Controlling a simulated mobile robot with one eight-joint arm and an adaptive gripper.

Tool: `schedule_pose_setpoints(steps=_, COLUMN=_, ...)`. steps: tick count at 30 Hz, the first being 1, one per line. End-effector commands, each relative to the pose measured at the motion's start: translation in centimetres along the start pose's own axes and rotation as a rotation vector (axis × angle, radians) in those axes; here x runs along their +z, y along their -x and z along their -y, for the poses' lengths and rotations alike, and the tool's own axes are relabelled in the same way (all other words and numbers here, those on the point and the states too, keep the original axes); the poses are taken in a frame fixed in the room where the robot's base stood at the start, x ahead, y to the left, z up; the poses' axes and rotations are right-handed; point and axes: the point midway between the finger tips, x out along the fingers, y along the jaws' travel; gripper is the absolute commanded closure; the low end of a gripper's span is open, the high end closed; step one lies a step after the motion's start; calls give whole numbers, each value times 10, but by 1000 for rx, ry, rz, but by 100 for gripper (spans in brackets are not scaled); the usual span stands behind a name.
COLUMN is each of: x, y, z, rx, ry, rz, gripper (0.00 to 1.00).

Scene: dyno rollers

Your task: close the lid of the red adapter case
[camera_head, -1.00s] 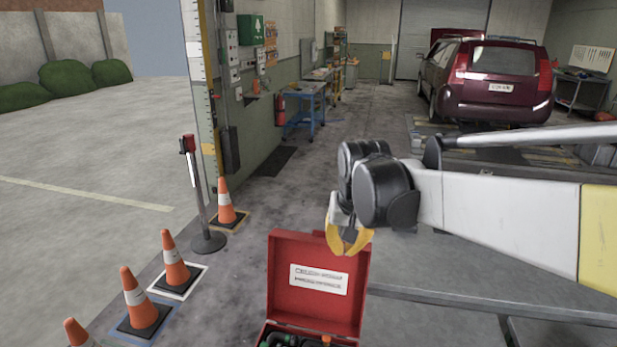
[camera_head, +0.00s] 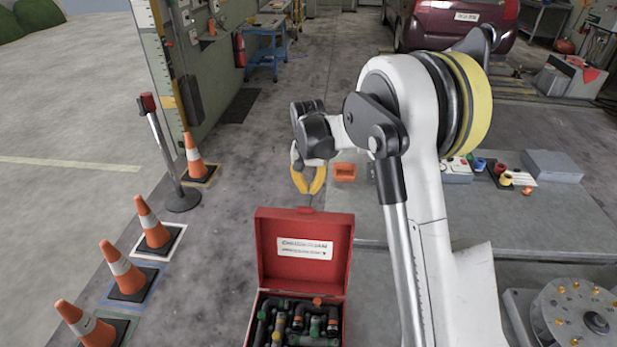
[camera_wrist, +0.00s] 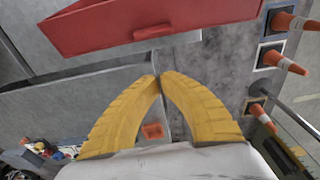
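The red adapter case (camera_head: 340,325) is at the bottom centre of the head view, its lower edge cut off by the picture. Its lid (camera_head: 305,270) stands open, roughly upright, with a white label inside. Several dark adapters (camera_head: 295,322) with green and orange parts lie in the case. My gripper (camera_head: 309,192) is just beyond and above the lid's top edge, apart from it. Its yellow fingertips (camera_wrist: 158,78) meet in the wrist view, with nothing between them. A red face of the case (camera_wrist: 150,20), probably the lid, spans the top of the wrist view.
Several orange cones (camera_head: 127,272) and a post (camera_head: 172,165) stand to the left. A grey bench (camera_head: 470,220) lies to the right, with an orange tray (camera_head: 345,171) and small coloured parts (camera_head: 490,168). A round carousel (camera_head: 585,320) is at the lower right. The floor beyond the lid is clear.

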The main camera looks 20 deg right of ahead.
Motion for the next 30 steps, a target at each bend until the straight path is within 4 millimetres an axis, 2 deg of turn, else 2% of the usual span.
schedule_pose_setpoints(steps=3, x=0, y=-25, z=0, rx=0, ry=0, rz=0, gripper=100)
schedule_pose_setpoints(steps=4, x=2, y=-27, z=0, rx=0, ry=1, rz=0, gripper=100)
schedule_pose_setpoints(steps=7, x=19, y=-17, z=0, rx=0, ry=2, rz=0, gripper=100)
schedule_pose_setpoints(steps=12, x=34, y=-12, z=0, rx=0, ry=1, rz=0, gripper=100)
schedule_pose_setpoints(steps=30, x=42, y=-8, z=0, rx=-1, ry=1, rz=-20, gripper=100)
